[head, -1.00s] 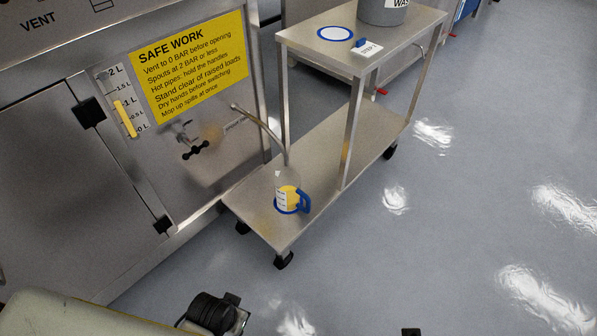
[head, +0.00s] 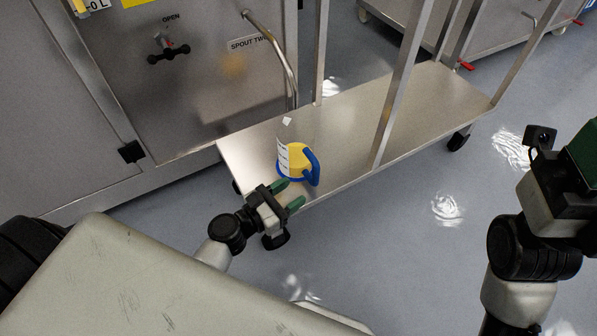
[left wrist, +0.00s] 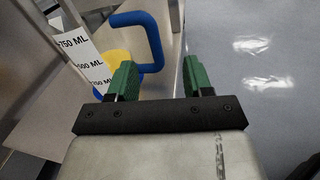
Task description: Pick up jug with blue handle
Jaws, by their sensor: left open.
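The jug (head: 294,160) is clear with a white scale label, yellow contents and a blue handle (head: 312,164). It stands upright on the lower shelf of a steel trolley, near its front left corner. My left gripper (head: 289,194) is open and empty, just on the near side of the jug, apart from it in the head view.
A curved spout tube (head: 280,50) comes down behind the jug from the steel vessel panel (head: 215,75). Open floor (head: 420,240) lies to the right.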

